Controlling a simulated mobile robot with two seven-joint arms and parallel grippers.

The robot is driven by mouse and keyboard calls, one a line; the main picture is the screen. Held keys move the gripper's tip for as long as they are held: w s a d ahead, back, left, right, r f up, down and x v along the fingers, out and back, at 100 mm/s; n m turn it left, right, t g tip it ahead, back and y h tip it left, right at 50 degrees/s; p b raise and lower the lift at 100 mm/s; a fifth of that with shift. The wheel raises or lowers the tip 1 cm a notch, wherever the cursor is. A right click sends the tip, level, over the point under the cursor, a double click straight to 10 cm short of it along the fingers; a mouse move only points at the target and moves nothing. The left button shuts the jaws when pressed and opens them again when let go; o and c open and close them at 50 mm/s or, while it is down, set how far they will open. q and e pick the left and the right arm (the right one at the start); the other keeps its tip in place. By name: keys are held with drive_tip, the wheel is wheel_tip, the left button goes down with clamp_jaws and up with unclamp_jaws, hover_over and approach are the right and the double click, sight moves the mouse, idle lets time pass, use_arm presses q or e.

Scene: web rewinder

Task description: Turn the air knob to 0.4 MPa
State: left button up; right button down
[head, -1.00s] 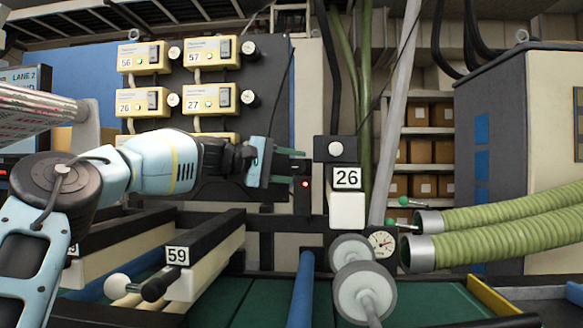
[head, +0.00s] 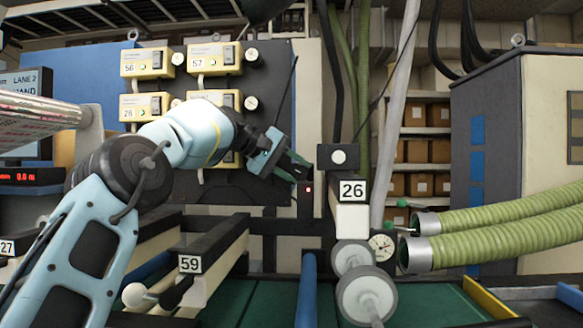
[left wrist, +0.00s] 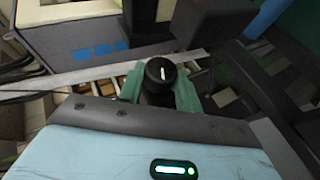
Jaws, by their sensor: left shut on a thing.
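My left gripper (head: 303,168) reaches in from the left, tilted down to the right, beside the black block above the label 26. In the left wrist view its green fingers (left wrist: 160,84) are shut on a round black knob (left wrist: 160,73), one finger on each side. The knob has a white pointer line, close to upright in that picture. No scale around the knob is readable. My right gripper is not in view.
The black block (head: 325,158) and white box labelled 26 (head: 351,219) stand close right of the gripper. A small red light (head: 309,188) shows just below it. Yellow control boxes (head: 215,58) are behind my arm. Green hoses (head: 500,215) lie at right.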

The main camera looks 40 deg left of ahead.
use_arm(q)
drive_tip(key=shift+r+g, duration=0.1)
drive_tip(key=shift+g, duration=0.2)
drive_tip(key=o, duration=1)
drive_tip(key=v, duration=0.7)
drive_tip(key=shift+s+r, duration=0.3)
